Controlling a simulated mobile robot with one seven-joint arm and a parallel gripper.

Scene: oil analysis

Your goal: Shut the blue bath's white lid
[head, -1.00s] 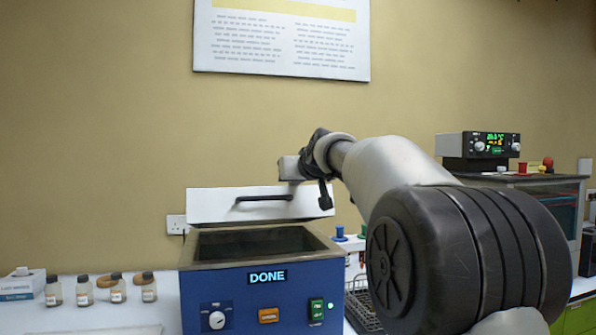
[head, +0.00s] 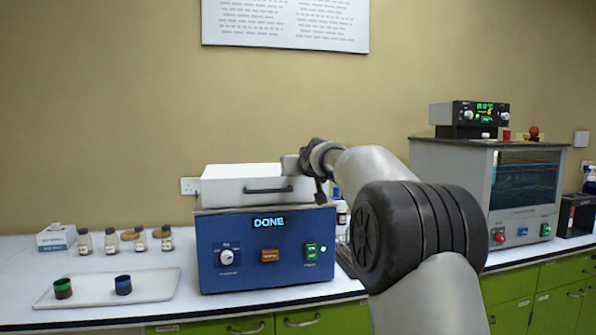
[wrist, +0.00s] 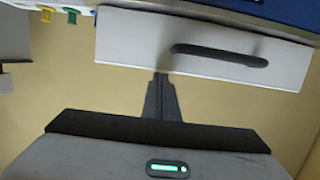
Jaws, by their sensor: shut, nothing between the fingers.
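The blue bath (head: 265,250) stands on the bench in the head view, with "DONE" lit on its front. Its white lid (head: 225,187) lies down over the top of the bath, with a dark handle (head: 268,190) on its front face. The bath's opening is covered. My gripper (head: 290,165) is at the lid's right end, by its top edge. In the wrist view, the shut fingers (wrist: 162,82) point at the edge of the lid (wrist: 140,45). They are very close to it; I cannot tell whether they touch.
A white tray (head: 110,291) with a green and a blue cup lies at the left. Several small bottles (head: 111,240) and a white box (head: 56,237) stand behind it. A grey cabinet (head: 450,190) carrying a control unit (head: 470,118) stands at the right, beyond my arm.

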